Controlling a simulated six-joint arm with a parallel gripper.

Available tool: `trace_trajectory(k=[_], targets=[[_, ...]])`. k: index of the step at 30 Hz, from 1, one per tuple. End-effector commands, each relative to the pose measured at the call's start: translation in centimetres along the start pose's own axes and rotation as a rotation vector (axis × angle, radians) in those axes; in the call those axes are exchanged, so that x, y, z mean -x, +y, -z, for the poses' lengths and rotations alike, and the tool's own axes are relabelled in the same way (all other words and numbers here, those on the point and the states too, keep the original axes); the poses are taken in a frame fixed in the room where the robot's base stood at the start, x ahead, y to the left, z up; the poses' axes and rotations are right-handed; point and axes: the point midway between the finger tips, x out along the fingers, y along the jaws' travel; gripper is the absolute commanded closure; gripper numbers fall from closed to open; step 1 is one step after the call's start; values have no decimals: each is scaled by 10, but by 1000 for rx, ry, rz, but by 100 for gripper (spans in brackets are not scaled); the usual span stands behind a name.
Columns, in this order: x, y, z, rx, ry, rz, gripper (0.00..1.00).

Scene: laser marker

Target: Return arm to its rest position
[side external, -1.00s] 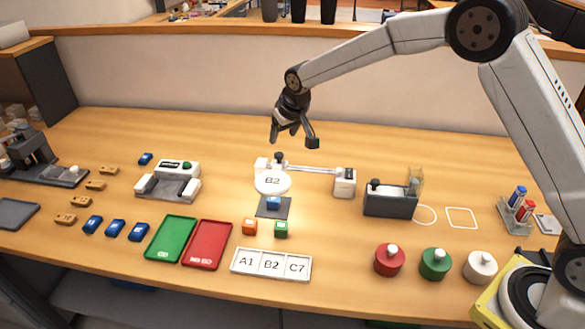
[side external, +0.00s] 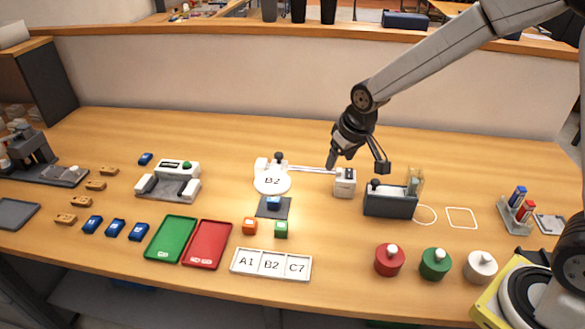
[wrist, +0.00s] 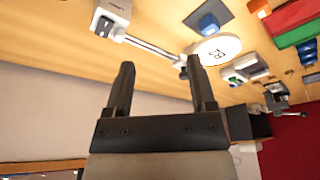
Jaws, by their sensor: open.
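My gripper (side external: 358,163) is open and empty in the side view, held in the air above the back of the table, near the right end of the laser marker. In the wrist view its two dark fingers (wrist: 160,88) are spread with nothing between them. The laser marker (side external: 344,182) has a white right-hand block, a thin rail and a round white disc (side external: 271,181) reading B2. The disc also shows in the wrist view (wrist: 217,50). A blue block (side external: 272,202) sits on a dark square pad just in front of the disc.
A dark grey box (side external: 390,203) stands right of the marker. Orange (side external: 249,226) and green (side external: 281,229) blocks, a green tray (side external: 171,239), a red tray (side external: 207,245) and a white A1/B2/C7 plate (side external: 270,264) lie in front. Red, green and white knobbed discs are at front right.

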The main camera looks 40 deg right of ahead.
Motion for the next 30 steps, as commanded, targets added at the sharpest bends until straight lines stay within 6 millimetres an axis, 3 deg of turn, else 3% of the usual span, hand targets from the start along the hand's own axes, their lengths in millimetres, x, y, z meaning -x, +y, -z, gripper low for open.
trace_trajectory(k=[9,15,21,30], targets=[[19,15,-93,-5,-43,0,28],[25,19,-139,-5,-64,0,28],[26,21,-159,-5,-74,0,28],[26,21,-160,-5,-75,0,28]])
